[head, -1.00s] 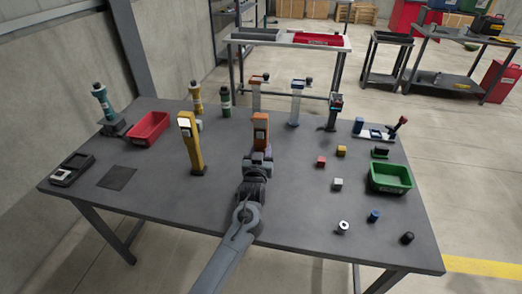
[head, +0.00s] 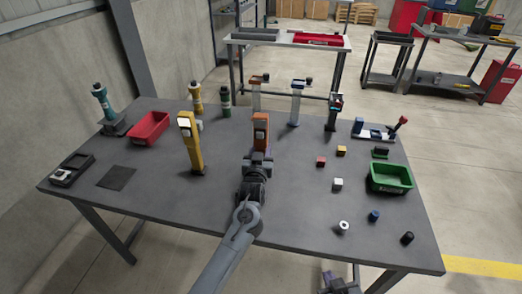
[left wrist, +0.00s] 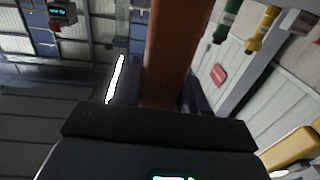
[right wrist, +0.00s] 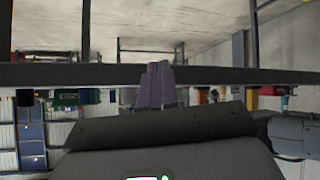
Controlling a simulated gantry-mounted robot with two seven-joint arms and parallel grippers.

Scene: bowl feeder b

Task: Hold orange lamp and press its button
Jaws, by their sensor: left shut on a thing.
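The orange lamp (head: 261,130) stands upright near the middle of the table. My left gripper (head: 257,158) is shut around its lower part. In the left wrist view the orange post (left wrist: 168,50) runs up between the two fingers (left wrist: 160,90). I cannot make out the lamp's button. My right gripper (head: 327,276) shows at the bottom edge of the head view, in front of the table's front edge and well away from the lamp. In the right wrist view its fingers (right wrist: 156,85) are together with nothing between them.
A yellow lamp (head: 190,145) stands left of the orange one. A red bin (head: 148,128) is at the left, a green bin (head: 390,178) at the right. Several small blocks and knobs, such as a white cube (head: 337,184), lie on the right half of the table (head: 290,220).

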